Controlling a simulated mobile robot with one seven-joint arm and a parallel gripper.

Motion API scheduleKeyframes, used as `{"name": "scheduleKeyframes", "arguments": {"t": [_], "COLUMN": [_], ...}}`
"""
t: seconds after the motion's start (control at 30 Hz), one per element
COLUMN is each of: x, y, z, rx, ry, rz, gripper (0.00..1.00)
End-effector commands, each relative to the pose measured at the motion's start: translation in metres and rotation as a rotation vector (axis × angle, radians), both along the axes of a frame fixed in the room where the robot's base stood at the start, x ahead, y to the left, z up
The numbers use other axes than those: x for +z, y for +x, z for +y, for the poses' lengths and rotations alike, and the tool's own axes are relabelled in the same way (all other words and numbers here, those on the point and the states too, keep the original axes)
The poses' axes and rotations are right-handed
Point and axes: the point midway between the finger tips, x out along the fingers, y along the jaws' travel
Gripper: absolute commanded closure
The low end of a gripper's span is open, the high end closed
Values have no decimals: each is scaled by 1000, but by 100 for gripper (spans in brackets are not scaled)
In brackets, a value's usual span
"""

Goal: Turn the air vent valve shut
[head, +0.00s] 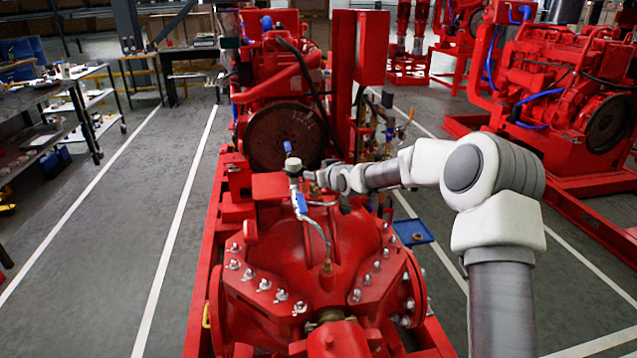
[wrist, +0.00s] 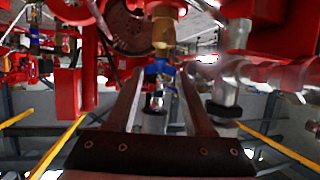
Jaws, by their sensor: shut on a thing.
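The air vent valve stands upright on top of the red pump casing, on thin silver pipework. In the head view a blue lever (head: 301,203) hangs below a pale vent cap (head: 292,164), and another blue piece (head: 287,147) shows just above that cap. My gripper (head: 309,178) reaches in from the right at cap height; its fingertips are too small there to make out. In the wrist view, which looks upside down, the two fingers of my gripper (wrist: 157,78) close in on a blue handle (wrist: 158,68) beside a brass fitting (wrist: 163,32). The exact contact is partly hidden.
The red pump casing (head: 345,235) with its studs lies just below my gripper. A dark flywheel (head: 284,136) and a red upright box (head: 369,47) stand behind. A silver fitting (wrist: 225,108) is close beside my fingers. Open floor (head: 110,215) lies to the left.

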Motion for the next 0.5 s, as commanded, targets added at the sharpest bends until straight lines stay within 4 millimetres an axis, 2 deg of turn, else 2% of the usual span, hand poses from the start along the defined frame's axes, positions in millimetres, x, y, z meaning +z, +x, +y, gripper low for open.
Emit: {"name": "scheduleKeyframes", "arguments": {"t": [0.5], "x": [-1], "y": [-2], "z": [6], "rx": [-174], "ry": [-1], "rz": [-4], "gripper": [100]}}
